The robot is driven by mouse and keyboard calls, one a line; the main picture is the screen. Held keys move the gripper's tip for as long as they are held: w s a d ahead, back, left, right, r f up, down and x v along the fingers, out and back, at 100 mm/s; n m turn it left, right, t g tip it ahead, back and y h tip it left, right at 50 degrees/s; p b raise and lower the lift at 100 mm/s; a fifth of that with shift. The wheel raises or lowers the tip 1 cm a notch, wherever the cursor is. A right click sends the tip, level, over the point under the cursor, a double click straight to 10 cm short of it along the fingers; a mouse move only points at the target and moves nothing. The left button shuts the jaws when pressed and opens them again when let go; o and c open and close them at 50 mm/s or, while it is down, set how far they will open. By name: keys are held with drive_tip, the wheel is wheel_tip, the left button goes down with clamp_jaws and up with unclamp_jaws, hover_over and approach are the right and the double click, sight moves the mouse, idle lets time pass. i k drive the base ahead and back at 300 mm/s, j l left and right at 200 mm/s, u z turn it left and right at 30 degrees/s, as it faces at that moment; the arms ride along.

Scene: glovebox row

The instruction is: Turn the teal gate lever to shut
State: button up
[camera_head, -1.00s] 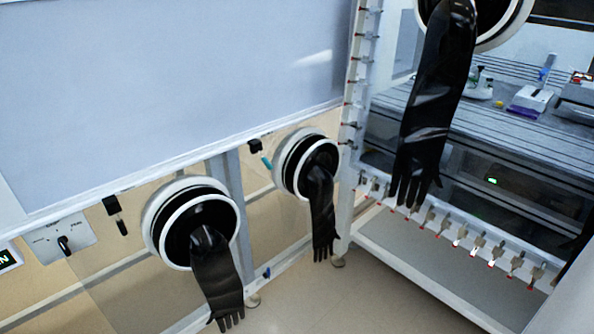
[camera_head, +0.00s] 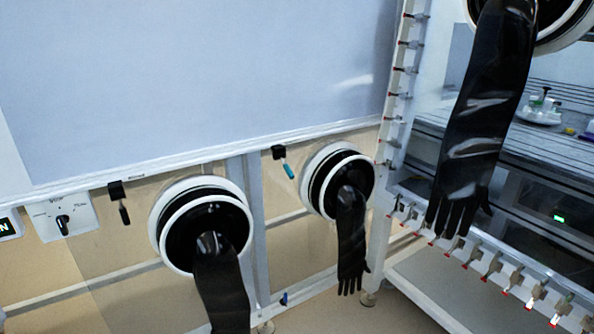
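The teal gate lever (camera_head: 288,170) is a small short handle slanting down to the right from a black mount (camera_head: 278,152). It sits under the lower edge of the large pale panel, just left of the farther glove port (camera_head: 348,180). At this size I cannot tell which position it is in. A similar lever with a black handle (camera_head: 124,215) hangs left of the nearer glove port (camera_head: 205,225). My gripper is not in view.
Black gloves hang from the ports (camera_head: 220,285) and from a higher port at right (camera_head: 483,120). A grey plate with a black knob (camera_head: 62,222) is at far left. A white frame with several red-tipped clamps stands at right. Some beige floor (camera_head: 400,305) is clear.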

sight(288, 171)
drive_tip(key=i+l+z, duration=0.65)
drive_tip(key=i, duration=0.05)
